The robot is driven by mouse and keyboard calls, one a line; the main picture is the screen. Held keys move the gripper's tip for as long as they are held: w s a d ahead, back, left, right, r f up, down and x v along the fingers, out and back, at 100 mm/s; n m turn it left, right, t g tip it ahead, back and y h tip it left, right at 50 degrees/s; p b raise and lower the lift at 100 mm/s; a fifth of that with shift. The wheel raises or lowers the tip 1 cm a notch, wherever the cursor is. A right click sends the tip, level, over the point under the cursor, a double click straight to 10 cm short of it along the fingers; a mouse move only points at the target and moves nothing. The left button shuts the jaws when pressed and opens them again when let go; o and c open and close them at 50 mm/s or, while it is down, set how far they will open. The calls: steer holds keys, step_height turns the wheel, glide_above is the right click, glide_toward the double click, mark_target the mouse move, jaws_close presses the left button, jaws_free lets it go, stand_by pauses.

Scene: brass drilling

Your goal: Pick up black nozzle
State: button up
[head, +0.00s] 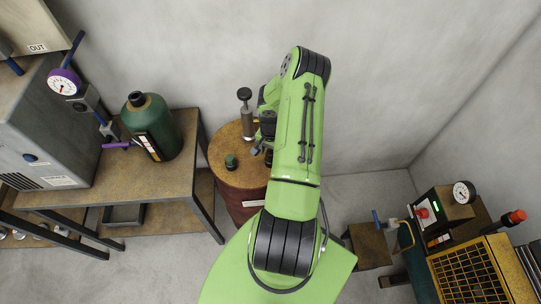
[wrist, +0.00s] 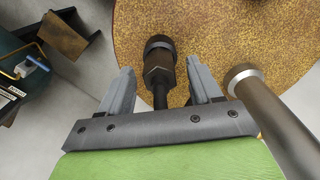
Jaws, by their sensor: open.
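The black nozzle (wrist: 158,68) shows in the wrist view, with a round dark end, a hexagonal collar and a thin stem. It is over the rough yellow-brown drum top (wrist: 215,30). My gripper (wrist: 159,68) is open, with one grey finger on each side of the nozzle and visible gaps to both. The stem's lower end is hidden behind the gripper's bar. In the head view my gripper (head: 257,149) is low over the drum top (head: 232,178), and my arm hides much of that area. A dark piece beside the fingers there may be the nozzle.
A metal cylinder with a black knob (head: 246,112) stands close beside my gripper. A small green-and-black piece (head: 231,161) is on the drum top. A bench (head: 180,180) with a green canister (head: 155,125) is at left. A yellow-grilled machine (head: 468,275) is at right.

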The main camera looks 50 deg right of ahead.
mark_target(271, 151)
steer(key=shift+f, duration=0.7)
steer(key=shift+c, duration=0.5)
steer(key=c, duration=1)
step_height(271, 151, up, 10)
steer(key=shift+r, duration=0.1)
steer(key=shift+c, duration=0.2)
